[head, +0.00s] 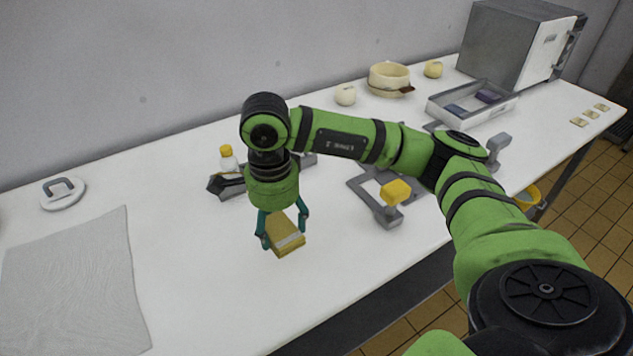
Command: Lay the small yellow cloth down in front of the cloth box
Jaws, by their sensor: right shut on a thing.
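The small yellow cloth (287,243) looks like a folded block with a paler band, near the front middle of the white table. My right gripper (283,230) points down over it and is shut on it, with a teal finger on each side. I cannot tell whether the cloth touches the table top. A grey open box (466,120) with a blue and a purple folded piece inside, which looks like the cloth box, stands far to the right. My left gripper is not in view.
A grey stand with a yellow block (396,191) is right of the gripper. A yellow-capped bottle (228,158) stands behind it. A grey sheet (73,285) lies at left. A cream pot (388,79) and a steel cabinet (512,45) are at the back right.

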